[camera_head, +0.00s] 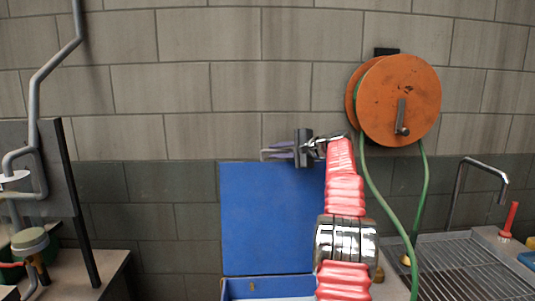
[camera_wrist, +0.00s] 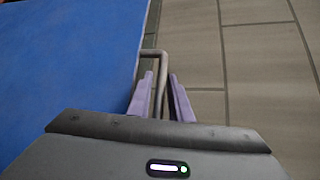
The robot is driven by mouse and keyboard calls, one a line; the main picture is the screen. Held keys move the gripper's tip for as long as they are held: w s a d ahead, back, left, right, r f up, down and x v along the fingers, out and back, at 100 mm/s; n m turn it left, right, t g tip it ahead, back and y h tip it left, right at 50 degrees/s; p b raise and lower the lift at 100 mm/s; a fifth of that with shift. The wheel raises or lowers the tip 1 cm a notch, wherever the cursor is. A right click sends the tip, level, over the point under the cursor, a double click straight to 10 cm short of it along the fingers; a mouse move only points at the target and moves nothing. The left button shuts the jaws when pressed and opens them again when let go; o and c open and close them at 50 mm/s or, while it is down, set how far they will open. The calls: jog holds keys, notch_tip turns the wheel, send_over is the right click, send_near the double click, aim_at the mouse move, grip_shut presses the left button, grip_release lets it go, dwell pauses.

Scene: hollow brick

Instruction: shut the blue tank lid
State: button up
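The blue tank lid (camera_head: 265,220) stands upright, raised at the back of the blue tank (camera_head: 235,289), whose front is cut off by the picture's lower edge. The lid fills the left of the wrist view (camera_wrist: 60,60). A bent grey metal handle (camera_wrist: 153,52) sticks out from the lid's edge. My gripper (camera_head: 270,153) is at the lid's top edge; its purple fingers also show in the wrist view (camera_wrist: 160,88). The fingers are apart, with the handle's rod running between them. A narrow gap shows beside the rod. Contact cannot be told.
An orange hose reel (camera_head: 400,100) with a green hose (camera_head: 378,205) hangs on the brick wall behind, right of my arm. A sink with a ribbed drainer (camera_head: 465,268) and a tap (camera_head: 485,168) is at the right. A bench with a pipe (camera_head: 40,90) stands at the left.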

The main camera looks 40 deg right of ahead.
jog(key=x, duration=0.4)
jog(key=shift+c, duration=0.4)
grip_shut()
